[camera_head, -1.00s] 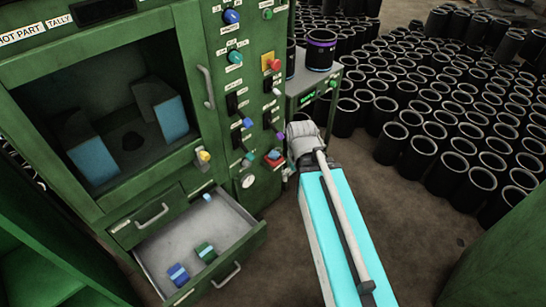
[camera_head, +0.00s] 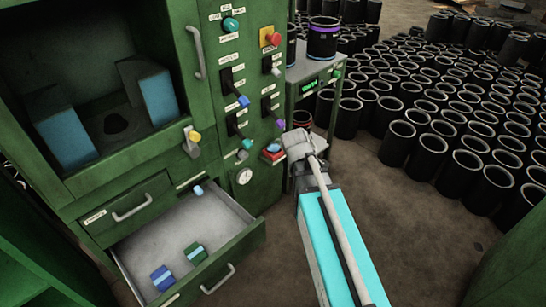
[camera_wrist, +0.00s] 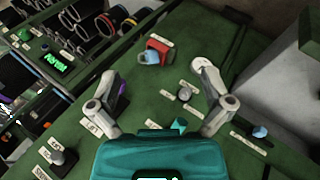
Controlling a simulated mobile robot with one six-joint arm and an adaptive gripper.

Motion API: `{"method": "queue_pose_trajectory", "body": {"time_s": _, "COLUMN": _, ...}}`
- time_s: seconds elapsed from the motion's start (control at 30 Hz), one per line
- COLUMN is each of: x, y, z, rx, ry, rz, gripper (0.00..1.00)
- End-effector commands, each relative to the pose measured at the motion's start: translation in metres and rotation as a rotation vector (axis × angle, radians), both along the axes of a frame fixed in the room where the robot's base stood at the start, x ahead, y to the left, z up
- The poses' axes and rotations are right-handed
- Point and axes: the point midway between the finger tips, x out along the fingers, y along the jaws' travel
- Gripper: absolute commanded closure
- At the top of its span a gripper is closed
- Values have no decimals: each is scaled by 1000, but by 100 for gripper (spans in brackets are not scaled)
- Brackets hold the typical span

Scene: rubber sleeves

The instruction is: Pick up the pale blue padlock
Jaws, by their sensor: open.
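A pale blue, padlock-like piece (camera_wrist: 150,58) sits against a red block on the green panel in the wrist view, beyond and between my fingertips. In the head view it is a small blue patch (camera_head: 273,148) on the red block, low on the panel's right side. My gripper (camera_wrist: 157,76) is open and empty, its two grey fingers spread apart with a gap to the block. In the head view my gripper (camera_head: 298,142) is just right of the block, its fingers hard to make out.
A side stand (camera_head: 312,70) is behind my gripper.

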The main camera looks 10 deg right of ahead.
Motion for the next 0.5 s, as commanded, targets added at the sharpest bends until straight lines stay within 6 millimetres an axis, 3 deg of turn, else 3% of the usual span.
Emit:
{"method": "queue_pose_trajectory", "body": {"time_s": 0.03, "x": 8, "y": 0, "z": -18, "rx": -31, "ry": -15, "rz": 37, "gripper": 0}}
{"method": "queue_pose_trajectory", "body": {"time_s": 0.5, "x": 69, "y": -1, "z": -75, "rx": -398, "ry": -136, "rz": 400, "gripper": 0}}
